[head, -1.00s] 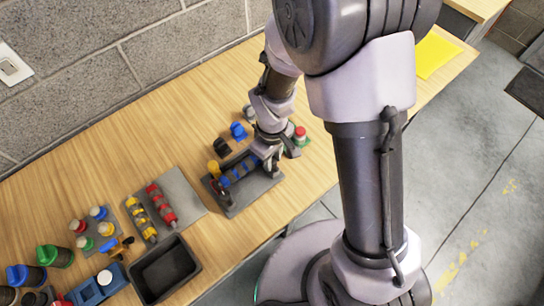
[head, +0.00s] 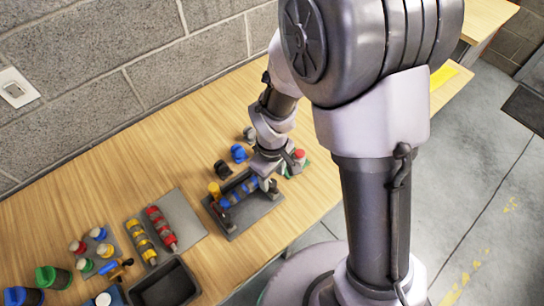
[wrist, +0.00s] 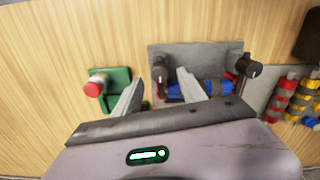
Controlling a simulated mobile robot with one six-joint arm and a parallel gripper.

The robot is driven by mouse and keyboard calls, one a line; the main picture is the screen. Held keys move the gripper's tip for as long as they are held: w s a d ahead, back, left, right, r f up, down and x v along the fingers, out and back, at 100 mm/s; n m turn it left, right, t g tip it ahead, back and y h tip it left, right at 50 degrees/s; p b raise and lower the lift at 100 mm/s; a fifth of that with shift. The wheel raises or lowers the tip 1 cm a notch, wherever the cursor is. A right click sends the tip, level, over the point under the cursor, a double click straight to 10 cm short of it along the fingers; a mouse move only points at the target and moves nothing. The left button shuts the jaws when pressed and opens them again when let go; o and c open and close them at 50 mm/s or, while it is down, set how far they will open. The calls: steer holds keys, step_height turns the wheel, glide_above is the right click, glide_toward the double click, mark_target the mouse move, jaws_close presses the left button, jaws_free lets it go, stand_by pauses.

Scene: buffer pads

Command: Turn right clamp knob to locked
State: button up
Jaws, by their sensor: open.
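The clamp fixture is a dark grey tray (head: 240,225) holding a blue roller (head: 238,192). The wrist view also shows the tray (wrist: 195,50) and the roller (wrist: 210,88), turned about. A black knob stands at each end. The right clamp knob (wrist: 160,70) is on the left in the wrist view, and the other knob (wrist: 248,66) is on the right. My gripper (wrist: 158,88) is open and empty, its two fingers to either side of the right knob in the picture. I cannot tell whether they touch it. In the head view my gripper (head: 266,181) covers this knob.
A green box with a red button (wrist: 95,88) stands close beside the tray, near one finger. Red (head: 160,228) and yellow (head: 141,242) rollers lie on a grey plate on the other side. Blue (head: 238,153) and black (head: 222,168) parts stand behind.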

mark_target(272, 183)
step_height(272, 183, up, 14)
steer(key=p, duration=0.4)
steer(key=shift+r+p, duration=0.2)
steer(key=shift+p, duration=0.15)
steer(key=s+d+r+m+t+y+b, duration=0.2)
steer(key=s+d+r+m+t+b, duration=0.3)
steer(key=s+r+m, duration=0.5)
steer(key=s+d+m+b, duration=0.1)
steer(key=m+b, duration=0.1)
steer(key=m, duration=0.1)
steer(key=shift+d+t, duration=0.3)
steer(key=shift+t, duration=0.1)
